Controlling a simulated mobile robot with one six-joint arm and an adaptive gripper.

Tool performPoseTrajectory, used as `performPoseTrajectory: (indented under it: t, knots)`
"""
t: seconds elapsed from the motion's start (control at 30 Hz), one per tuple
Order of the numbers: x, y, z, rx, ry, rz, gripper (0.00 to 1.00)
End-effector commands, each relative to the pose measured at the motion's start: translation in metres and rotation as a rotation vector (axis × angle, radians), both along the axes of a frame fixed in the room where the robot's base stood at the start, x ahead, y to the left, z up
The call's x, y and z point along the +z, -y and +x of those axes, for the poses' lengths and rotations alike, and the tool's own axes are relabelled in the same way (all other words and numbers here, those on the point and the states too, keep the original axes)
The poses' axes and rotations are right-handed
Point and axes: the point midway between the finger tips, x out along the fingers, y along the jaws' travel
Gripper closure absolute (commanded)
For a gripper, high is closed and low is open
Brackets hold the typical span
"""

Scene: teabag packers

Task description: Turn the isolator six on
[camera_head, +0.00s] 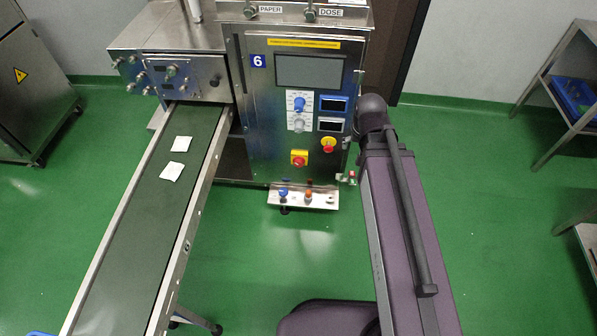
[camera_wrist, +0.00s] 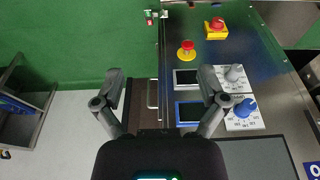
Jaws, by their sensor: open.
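Machine six, a steel cabinet (camera_head: 256,130) with a blue "6" label (camera_head: 258,61), stands in the middle of the head view. A red rotary switch on a square yellow plate, which looks like the isolator (camera_head: 299,158), sits low on its front panel. The isolator also shows at the top of the wrist view (camera_wrist: 216,27), where the panel appears upside down. I cannot read its on or off position. My gripper (camera_wrist: 161,82) is open and empty, its fingers apart over the panel's side edge, away from the isolator. In the head view my gripper does not show.
A round red emergency button on yellow (camera_head: 328,144) is close to the isolator. Blue (camera_head: 298,104) and grey (camera_head: 298,124) dials and small displays sit above. A conveyor (camera_head: 130,230) with teabags runs at left. A shelf rack (camera_head: 560,90) stands right. Green floor is open between.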

Motion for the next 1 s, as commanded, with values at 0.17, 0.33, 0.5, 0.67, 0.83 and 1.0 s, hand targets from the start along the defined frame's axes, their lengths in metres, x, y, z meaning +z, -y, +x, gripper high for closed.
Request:
performPoseTrajectory:
  t: [0.17,0.33,0.5,0.67,0.83,1.0]
  knots:
    - [-0.043,-0.015,0.015,-0.008,0.062,0.007,0.08]
    - [-0.072,-0.029,0.028,-0.018,0.122,0.017,0.08]
    - [-0.100,-0.043,0.040,-0.027,0.182,0.029,0.08]
    - [-0.127,-0.058,0.051,-0.034,0.236,0.046,0.08]
    - [-0.154,-0.074,0.062,-0.041,0.294,0.068,0.08]
    - [-0.181,-0.091,0.073,-0.045,0.351,0.091,0.08]
